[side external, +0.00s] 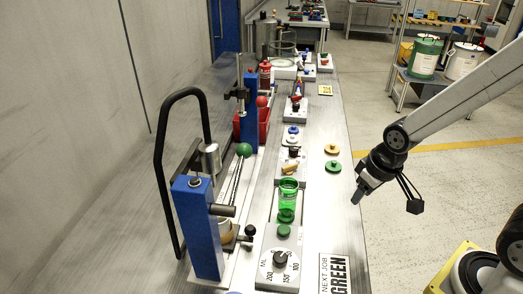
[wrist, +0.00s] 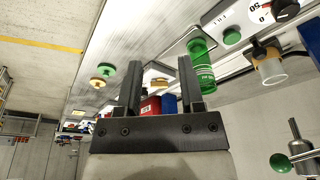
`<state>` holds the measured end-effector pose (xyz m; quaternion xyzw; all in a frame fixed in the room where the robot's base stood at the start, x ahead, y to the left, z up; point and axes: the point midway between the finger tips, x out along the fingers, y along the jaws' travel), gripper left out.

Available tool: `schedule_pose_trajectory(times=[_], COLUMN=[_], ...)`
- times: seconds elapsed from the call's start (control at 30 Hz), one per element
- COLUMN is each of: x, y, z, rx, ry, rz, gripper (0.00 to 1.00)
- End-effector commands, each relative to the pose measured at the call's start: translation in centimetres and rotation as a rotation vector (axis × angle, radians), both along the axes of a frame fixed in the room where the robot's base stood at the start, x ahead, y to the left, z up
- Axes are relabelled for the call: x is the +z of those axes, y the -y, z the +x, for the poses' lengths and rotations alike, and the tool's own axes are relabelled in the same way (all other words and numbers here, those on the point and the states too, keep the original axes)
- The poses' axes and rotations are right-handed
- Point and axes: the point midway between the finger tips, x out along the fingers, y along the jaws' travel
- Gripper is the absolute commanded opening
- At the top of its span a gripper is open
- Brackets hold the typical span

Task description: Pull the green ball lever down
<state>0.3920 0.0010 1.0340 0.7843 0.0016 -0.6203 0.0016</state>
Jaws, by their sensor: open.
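The green ball (side external: 243,150) sits on the end of a thin dark lever that slants up from the near blue pump post (side external: 195,230). The ball also shows at the lower right of the wrist view (wrist: 280,163). My gripper (side external: 386,203) is open and empty, off the right edge of the bench and well apart from the ball. Its two fingers stand wide apart in the wrist view (wrist: 158,70), with nothing between them. A green transparent cup (side external: 287,200) stands on the bench between my gripper and the lever, also seen in the wrist view (wrist: 202,65).
A red-ball lever (side external: 262,101) and red bin stand farther back. A dial box (side external: 280,262) and a "NEXT JOB GREEN" sign (side external: 333,275) lie in front. Yellow and green knobs (side external: 333,167) sit near the right edge.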

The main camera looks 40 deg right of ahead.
Motion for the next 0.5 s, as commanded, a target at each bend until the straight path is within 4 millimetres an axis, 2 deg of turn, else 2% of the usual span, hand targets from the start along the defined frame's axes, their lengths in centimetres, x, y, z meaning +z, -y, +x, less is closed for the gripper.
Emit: schedule_pose_trajectory(times=[0.03,0.13,0.33,0.5], x=[0.2,0.8,3.6,8.0], y=[-0.1,-0.6,-2.9,-6.4], z=[0.2,0.8,3.1,5.5], rx=[0.009,0.043,0.201,0.417], ry=[0.004,0.016,0.066,0.138], rz=[-0.001,-0.006,-0.028,-0.060], gripper=[0.31,0.00,0.00,0.00])
